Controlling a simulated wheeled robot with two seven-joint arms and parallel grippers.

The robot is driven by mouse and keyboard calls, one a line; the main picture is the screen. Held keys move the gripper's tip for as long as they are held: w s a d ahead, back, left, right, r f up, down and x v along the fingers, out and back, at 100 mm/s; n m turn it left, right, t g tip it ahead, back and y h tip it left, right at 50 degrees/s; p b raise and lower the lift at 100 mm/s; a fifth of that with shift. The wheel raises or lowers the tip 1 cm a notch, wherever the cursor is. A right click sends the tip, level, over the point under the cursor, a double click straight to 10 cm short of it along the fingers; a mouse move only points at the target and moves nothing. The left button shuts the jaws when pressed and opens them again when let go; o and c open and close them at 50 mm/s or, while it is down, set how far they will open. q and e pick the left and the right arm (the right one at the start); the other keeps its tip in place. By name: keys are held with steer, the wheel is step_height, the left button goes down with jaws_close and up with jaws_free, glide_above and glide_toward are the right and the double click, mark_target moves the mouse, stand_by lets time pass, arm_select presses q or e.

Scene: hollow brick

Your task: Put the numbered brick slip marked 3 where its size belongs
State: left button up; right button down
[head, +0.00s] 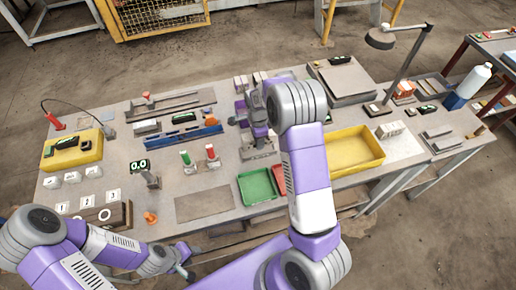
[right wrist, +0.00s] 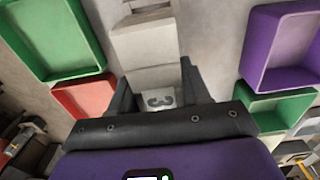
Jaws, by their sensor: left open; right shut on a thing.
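The brick slip marked 3 (right wrist: 160,98) is a small pale piece between the fingers of my right gripper (right wrist: 158,85) in the right wrist view. The gripper is shut on it, and the digit faces the camera. Just beyond the slip is a pale stepped block (right wrist: 143,42); I cannot tell whether they touch. In the head view my right gripper (head: 259,141) is over the middle of the table, and the slip cannot be made out there. My left gripper (head: 187,273) is open and empty at the table's front edge, low in the head view.
A green tray (head: 258,186) and a red tray (head: 279,178) lie in front of my right gripper. The right wrist view also shows a purple tray (right wrist: 246,45). A yellow tray (head: 376,165) is to the right. White numbered tiles (head: 88,202) lie at left.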

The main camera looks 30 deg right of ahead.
steer(key=shift+r, duration=0.6)
